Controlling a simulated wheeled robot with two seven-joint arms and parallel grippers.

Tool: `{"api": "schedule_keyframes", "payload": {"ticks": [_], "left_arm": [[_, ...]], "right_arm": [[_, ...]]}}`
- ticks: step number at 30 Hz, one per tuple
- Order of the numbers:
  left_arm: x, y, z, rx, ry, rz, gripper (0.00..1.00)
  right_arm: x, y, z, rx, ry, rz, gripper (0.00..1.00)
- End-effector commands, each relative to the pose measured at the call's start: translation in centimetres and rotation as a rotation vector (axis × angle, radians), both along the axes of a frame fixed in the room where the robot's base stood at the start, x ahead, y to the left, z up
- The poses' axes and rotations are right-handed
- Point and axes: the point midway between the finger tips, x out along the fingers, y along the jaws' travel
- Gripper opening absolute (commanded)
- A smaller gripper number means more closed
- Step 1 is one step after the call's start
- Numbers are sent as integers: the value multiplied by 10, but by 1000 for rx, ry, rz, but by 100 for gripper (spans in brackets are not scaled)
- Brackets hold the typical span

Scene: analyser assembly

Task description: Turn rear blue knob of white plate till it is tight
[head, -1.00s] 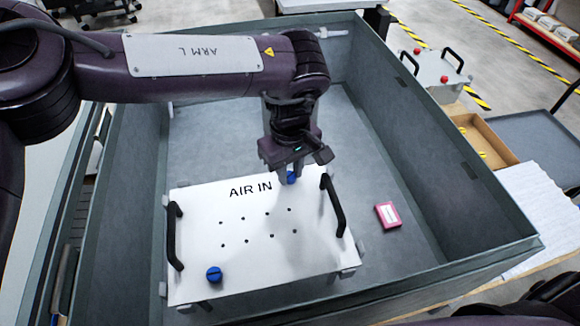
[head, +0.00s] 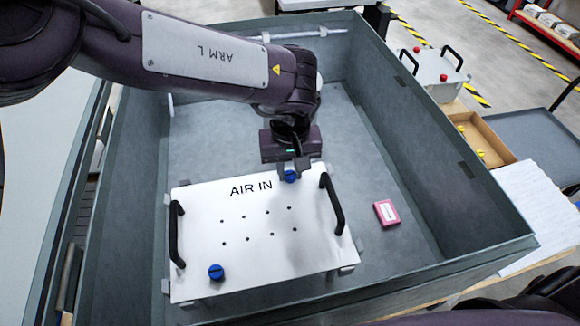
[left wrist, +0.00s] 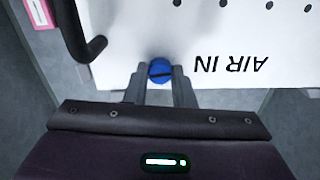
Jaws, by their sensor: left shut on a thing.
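The white plate (head: 240,243) lies inside the grey bin, marked AIR IN, with several small holes and a black handle on each side. The rear blue knob (head: 290,176) sits at the plate's far edge. My left gripper (head: 291,172) is shut on this knob from above. In the left wrist view the rear blue knob (left wrist: 160,71) sits between the two fingers (left wrist: 160,84), its dark slot across its top. A second blue knob (head: 216,272) sits at the plate's near left corner. My right gripper cannot be made out.
Tall grey bin walls (head: 425,165) surround the plate. A pink box (head: 387,213) lies on the bin floor to the right of the plate. The bin floor behind the plate is clear. Outside right are a cardboard tray (head: 490,140) and a white box with red buttons (head: 435,72).

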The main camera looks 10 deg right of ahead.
Motion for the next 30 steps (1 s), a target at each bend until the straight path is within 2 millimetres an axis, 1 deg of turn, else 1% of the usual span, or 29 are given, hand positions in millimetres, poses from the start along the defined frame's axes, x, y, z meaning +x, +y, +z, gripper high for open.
{"api": "schedule_keyframes", "payload": {"ticks": [1,7,8,12,13,20,23,26,30], "left_arm": [[5,-1,5,-7,-12,4,0],[5,-1,5,-7,-13,5,0],[5,-1,5,-7,-13,6,25],[4,-1,4,-5,-10,4,43],[3,-1,3,-4,-9,4,45],[2,0,2,-2,-5,3,45],[3,0,6,-2,-7,3,45],[3,0,18,-3,-9,3,45],[3,0,43,-3,-10,3,45]], "right_arm": [[0,0,1,0,0,0,35],[0,0,1,0,0,0,35],[0,0,1,0,0,0,35],[0,0,0,0,0,0,35],[0,0,0,0,0,0,35],[0,0,0,0,0,0,35],[0,0,-2,0,0,0,35],[0,0,-7,0,0,0,35],[0,0,-13,0,0,0,35]]}}
